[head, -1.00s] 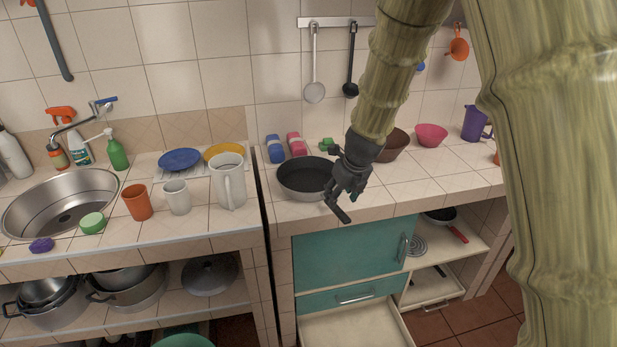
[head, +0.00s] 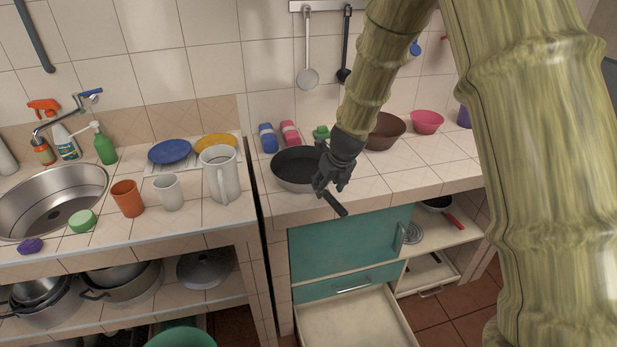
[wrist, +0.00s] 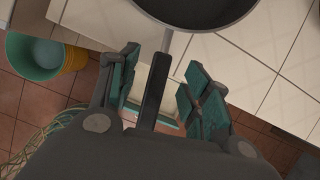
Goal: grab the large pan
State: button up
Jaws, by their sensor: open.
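The large pan (head: 297,165) is dark inside with a grey outer wall. It sits on the right-hand counter near the front edge in the head view, and its rim and base show at the top of the wrist view (wrist: 195,10). Its black handle (wrist: 153,90) sticks out past the counter edge. My gripper (head: 328,180) is at the handle, in front of the pan. In the wrist view my gripper (wrist: 161,80) is open, with the handle running between its teal-padded fingers. The fingers look apart from the handle. Part of the handle is hidden by my gripper in the head view.
Below the counter edge are a teal cabinet door (head: 350,243) and an open drawer (head: 355,325). A brown bowl (head: 385,130) and a pink bowl (head: 427,121) stand right of the pan. A smaller pan (head: 438,204) is on the shelf below.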

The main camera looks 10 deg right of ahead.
aim_at(326, 192)
jog(key=shift+d+p+x, duration=0.2)
jog(key=shift+p+x, duration=0.55)
jog(key=shift+x, duration=1.8)
jog(key=shift+s, duration=0.15)
grip_shut()
